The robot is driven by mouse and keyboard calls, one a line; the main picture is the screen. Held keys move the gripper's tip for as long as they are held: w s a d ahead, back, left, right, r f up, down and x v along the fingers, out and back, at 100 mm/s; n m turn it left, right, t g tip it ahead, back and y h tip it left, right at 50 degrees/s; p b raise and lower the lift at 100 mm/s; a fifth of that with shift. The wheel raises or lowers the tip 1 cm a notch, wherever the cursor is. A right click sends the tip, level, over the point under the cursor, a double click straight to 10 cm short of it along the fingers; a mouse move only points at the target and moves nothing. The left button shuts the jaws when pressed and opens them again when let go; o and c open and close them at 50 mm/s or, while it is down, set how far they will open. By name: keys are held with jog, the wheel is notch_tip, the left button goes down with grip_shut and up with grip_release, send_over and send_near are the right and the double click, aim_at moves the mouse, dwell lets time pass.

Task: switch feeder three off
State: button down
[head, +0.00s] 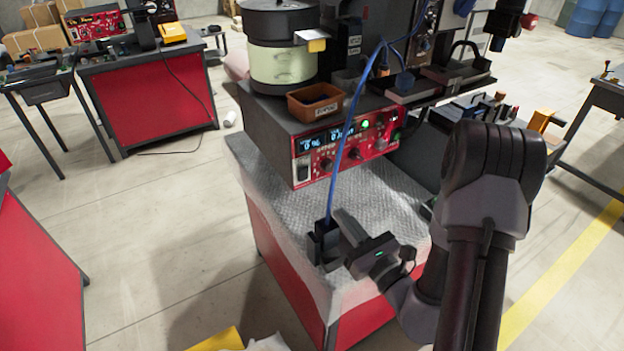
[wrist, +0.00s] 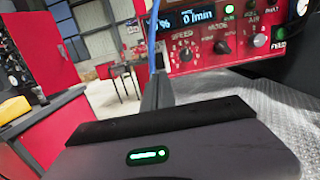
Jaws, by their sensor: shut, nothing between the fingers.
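A feeder control box with a red front panel (head: 345,146) stands on the bench, with lit displays, knobs and green lights. The wrist view shows the panel (wrist: 205,58) close, with a display reading "0 /min" and a lit green light. No feeder number is readable. My gripper (head: 342,216) is shut and empty, in front of and below the panel, apart from it. Its shut fingers (wrist: 157,92) show in the wrist view, where the rocker switch is not visible.
A brown bin (head: 315,102) and a bowl (head: 282,62) sit on the box. The pale bench mat (head: 385,195) is mostly clear. Another red panel (head: 97,24) stands back left.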

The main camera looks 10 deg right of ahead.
aim_at(306, 171)
jog(key=x, duration=1.3)
jog(key=shift+w+a+r, duration=0.1)
jog(key=shift+a, duration=0.05)
jog(key=shift+w, duration=0.15)
